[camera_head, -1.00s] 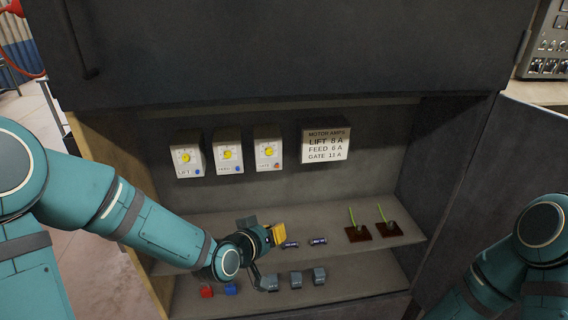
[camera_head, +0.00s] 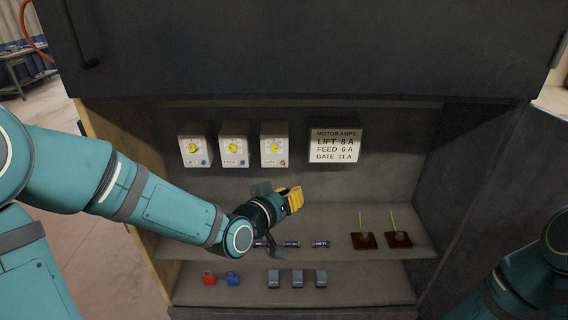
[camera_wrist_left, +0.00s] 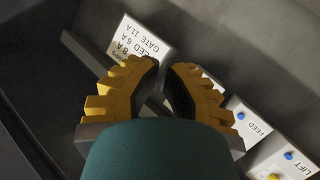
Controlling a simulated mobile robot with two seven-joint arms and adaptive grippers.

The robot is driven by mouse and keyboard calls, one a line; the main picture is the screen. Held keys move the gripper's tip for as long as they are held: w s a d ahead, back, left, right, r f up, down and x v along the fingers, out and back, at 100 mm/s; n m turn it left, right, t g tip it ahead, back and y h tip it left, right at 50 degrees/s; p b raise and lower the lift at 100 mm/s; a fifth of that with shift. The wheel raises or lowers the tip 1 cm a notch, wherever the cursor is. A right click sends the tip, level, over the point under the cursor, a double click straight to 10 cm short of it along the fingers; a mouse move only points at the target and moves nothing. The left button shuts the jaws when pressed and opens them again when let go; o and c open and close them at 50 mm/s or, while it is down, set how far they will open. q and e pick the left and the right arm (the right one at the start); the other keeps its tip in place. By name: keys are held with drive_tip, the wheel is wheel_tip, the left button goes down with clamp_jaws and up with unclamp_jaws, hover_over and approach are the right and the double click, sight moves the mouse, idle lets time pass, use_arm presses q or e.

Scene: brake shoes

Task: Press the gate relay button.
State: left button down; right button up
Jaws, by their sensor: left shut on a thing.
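The gate relay (camera_head: 274,137) is the rightmost of three pale boxes on the cabinet's back wall. It has a yellow dial and a small reddish button (camera_head: 283,163) at its lower right. My left gripper (camera_head: 296,197) is below and slightly right of it, apart from it in the picture. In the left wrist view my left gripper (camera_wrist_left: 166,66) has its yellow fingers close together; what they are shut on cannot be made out. The gate relay is hidden behind the fingers there. My right gripper is out of view.
The feed relay (camera_head: 233,137) and lift relay (camera_head: 194,136) have blue buttons. A motor amps sign (camera_head: 335,145) hangs to the right. The upper shelf (camera_head: 335,222) bears dark cylinders and two brown plates with green stalks.

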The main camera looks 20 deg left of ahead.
sight(283, 163)
use_arm(q)
drive_tip(key=shift+w, duration=0.15)
drive_tip(key=w+a+p, duration=0.1)
drive_tip(key=w+a, duration=0.1)
drive_tip(key=w, duration=0.6)
drive_tip(key=shift+a, duration=0.25)
drive_tip(key=shift+w, duration=0.1)
drive_tip(key=shift+w, duration=0.1)
idle(1.3)
drive_tip(key=shift+w+a, duration=0.1)
drive_tip(key=shift+w, duration=0.2)
